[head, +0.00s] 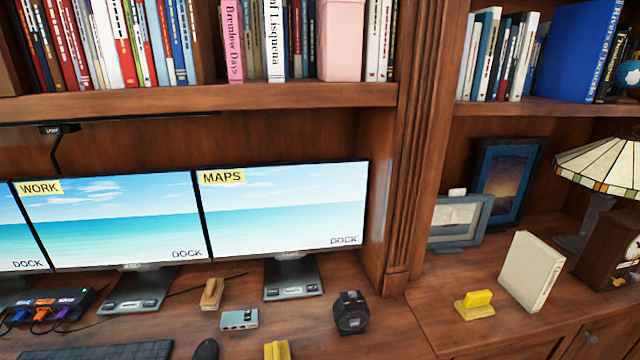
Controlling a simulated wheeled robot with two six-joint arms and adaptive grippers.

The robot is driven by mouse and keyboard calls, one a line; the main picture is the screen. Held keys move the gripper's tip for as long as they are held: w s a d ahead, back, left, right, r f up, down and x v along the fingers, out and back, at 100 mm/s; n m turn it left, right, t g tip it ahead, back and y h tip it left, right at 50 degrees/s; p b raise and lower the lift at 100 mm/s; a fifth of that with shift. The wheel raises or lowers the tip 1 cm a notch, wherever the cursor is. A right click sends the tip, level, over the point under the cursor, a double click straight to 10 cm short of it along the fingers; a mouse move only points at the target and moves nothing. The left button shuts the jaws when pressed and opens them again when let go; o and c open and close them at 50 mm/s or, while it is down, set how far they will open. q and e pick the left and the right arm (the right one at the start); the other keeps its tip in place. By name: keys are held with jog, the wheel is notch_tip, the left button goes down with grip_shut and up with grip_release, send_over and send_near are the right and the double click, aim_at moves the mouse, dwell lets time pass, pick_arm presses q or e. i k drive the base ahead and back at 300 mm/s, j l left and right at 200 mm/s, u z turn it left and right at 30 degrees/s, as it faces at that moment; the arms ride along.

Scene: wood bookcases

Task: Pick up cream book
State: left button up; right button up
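The cream book (531,271) stands upright, slightly tilted, on the wooden counter (425,305) at the right. Its broad cover and pale spine edge face me. Nothing covers it. Neither of my grippers shows in the head view.
A yellow block (477,299) lies left of the book. A wooden clock (612,250) and a stained-glass lamp (600,170) stand right of and behind it. Picture frames (460,222) stand behind left. A black device (351,312), monitors (283,208) and a wooden pillar (420,130) are further left.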

aim_at(531, 267)
jog(key=z, duration=1.5)
jog(key=u, duration=0.3)
jog(key=i+l+u, duration=0.3)
jog(key=l, duration=0.45)
jog(key=l+u, duration=0.3)
jog(key=l, duration=0.4)
jog(key=i+l+u, duration=0.15)
jog(key=l+u, duration=0.15)
jog(key=l, duration=0.55)
